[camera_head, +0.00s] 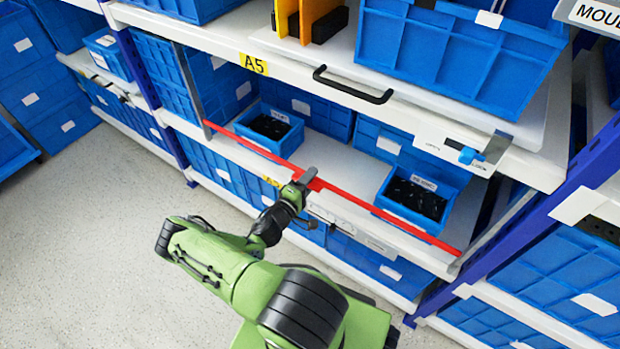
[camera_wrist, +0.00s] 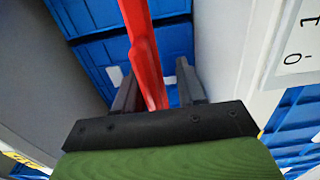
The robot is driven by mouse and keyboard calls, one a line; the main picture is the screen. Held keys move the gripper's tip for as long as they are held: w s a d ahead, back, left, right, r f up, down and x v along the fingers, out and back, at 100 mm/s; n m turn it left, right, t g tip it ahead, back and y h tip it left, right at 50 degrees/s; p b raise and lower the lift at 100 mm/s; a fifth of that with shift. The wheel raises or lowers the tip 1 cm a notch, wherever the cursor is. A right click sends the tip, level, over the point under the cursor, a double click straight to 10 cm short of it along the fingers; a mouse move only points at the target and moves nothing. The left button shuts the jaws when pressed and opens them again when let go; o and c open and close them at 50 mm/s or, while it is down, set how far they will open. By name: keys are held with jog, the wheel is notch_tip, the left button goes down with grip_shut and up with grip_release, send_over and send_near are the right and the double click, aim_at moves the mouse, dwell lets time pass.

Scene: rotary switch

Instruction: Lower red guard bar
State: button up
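The red guard bar (camera_head: 375,208) runs lengthwise across the front of the middle shelf bay, between a side arm at each end. It sits near the level of the shelf's front edge. My gripper (camera_head: 309,176) is at the bar's middle, by a wider red part. In the wrist view, the bar (camera_wrist: 143,50) passes between the two fingers of my gripper (camera_wrist: 157,85). The fingers stand apart, with a visible gap between the bar and the right finger. Contact with the left finger cannot be told. My gripper hides part of the bar's middle.
A white shelf with a black handle (camera_head: 352,86) lies above. Grey floor (camera_head: 90,240) is clear at the left.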

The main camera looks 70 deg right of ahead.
jog(key=w+a+p, duration=0.2)
jog(key=a+p, duration=0.1)
jog(key=a, duration=1.2)
jog(key=shift+w+a, duration=0.2)
jog(key=shift+a, duration=0.1)
